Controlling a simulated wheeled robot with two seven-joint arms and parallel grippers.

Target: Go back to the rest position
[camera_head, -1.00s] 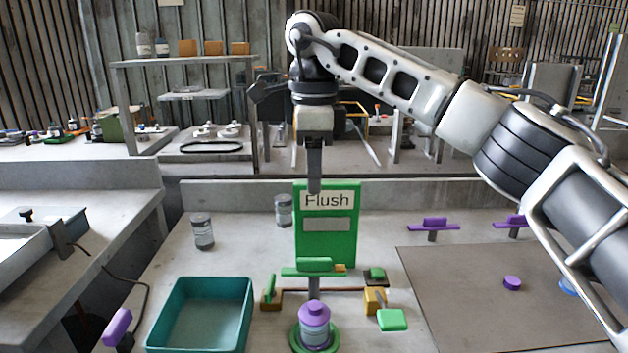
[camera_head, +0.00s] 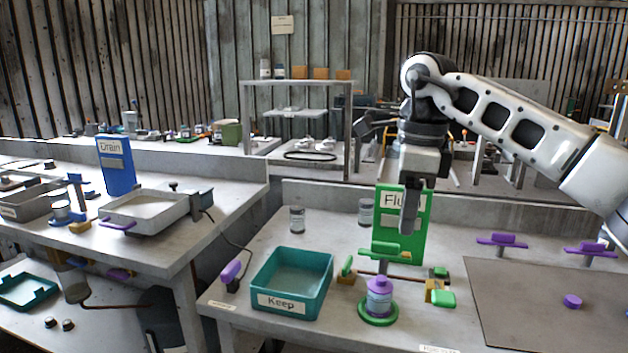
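My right arm comes in from the right, and my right gripper (camera_head: 413,198) points down in front of the green Flush sign (camera_head: 387,240). Its fingers show as one dark narrow shape, so I cannot tell whether they are apart. Nothing is seen hanging from it. Below stands a bottle with a purple cap (camera_head: 379,292), upright on a green round base (camera_head: 378,315). My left gripper is not in view.
A teal Keep tray (camera_head: 318,306) stands empty left of the bottle. A grey mat (camera_head: 530,300) with a purple knob (camera_head: 572,301) lies at right. A second bench with a blue Drain sign (camera_head: 117,166) and a tray (camera_head: 146,232) is at left.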

